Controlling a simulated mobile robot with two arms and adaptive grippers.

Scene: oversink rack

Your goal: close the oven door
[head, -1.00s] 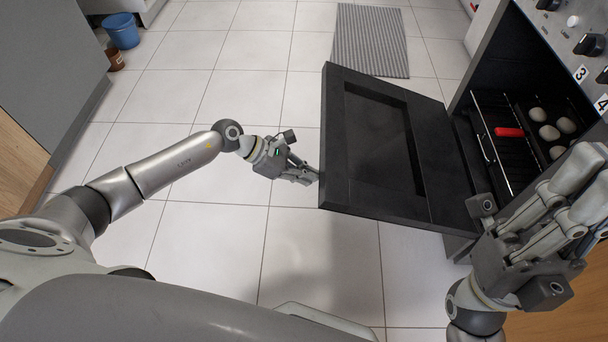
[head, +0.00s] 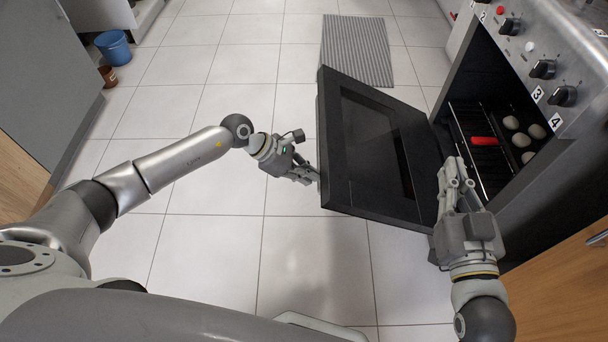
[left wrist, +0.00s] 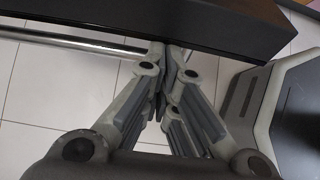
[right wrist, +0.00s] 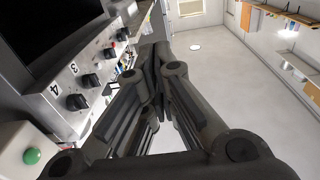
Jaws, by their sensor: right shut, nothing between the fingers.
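The black oven door (head: 352,150) hangs partly open in the head view, its inner face and window towards me. The oven (head: 470,85) opens at the right, with a rack, a red item (head: 484,141) and several pale round pieces inside. My left gripper (head: 314,178) is at the door's outer edge. In the left wrist view its fingertips (left wrist: 168,55) close around the end of the visible metal handle bar (left wrist: 85,42); the exact contact is partly hidden. My right gripper (head: 455,172) is shut and empty, between the door's inner side and the oven mouth.
The control panel (head: 525,45) has knobs above the oven mouth. A wooden cabinet (head: 560,285) stands near right. A striped mat (head: 357,52), a blue bucket (head: 113,47) and a brown pot (head: 108,76) are on the floor further back. The tiled floor left of the door is clear.

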